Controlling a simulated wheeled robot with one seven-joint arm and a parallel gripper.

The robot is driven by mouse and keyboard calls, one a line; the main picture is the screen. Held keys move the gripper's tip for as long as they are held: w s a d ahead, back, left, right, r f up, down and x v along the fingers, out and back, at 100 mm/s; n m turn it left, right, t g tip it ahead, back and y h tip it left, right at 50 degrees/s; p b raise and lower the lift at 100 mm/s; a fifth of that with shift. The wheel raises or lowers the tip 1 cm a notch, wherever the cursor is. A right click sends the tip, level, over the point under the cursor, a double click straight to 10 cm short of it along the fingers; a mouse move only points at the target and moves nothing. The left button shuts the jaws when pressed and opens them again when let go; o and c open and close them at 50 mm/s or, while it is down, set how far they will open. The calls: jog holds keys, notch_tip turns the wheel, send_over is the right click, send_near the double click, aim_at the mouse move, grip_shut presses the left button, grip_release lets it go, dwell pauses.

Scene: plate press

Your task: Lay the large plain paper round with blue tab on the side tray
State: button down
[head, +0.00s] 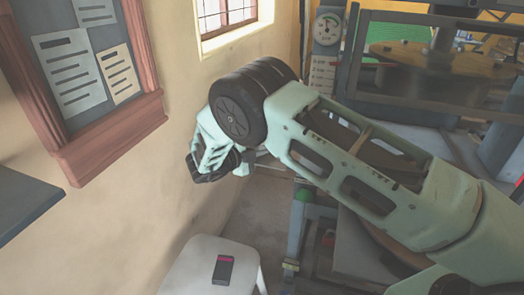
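My gripper (203,172) hangs at the end of my pale green arm, in front of the cream wall. Its fingers are small and seen at an angle, so I cannot tell whether they are open or shut. No paper shows at it. I cannot make out a large plain paper round with a blue tab anywhere in the head view. No side tray can be clearly told; a dark flat surface (25,196) juts in at the left edge, but only its corner shows. My arm hides part of the right side.
A press frame (352,50) with a round wooden plate (440,60) stands at the right, behind my arm. A dial gauge (327,28) is beside it. A white stool (190,275) holds a small dark device (222,270). A framed notice board (85,75) hangs at the left.

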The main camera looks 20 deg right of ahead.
jog(key=shift+f, duration=0.3)
jog(key=shift+f, duration=0.1)
jog(key=c, duration=2)
grip_release()
jog(key=shift+o, duration=0.2)
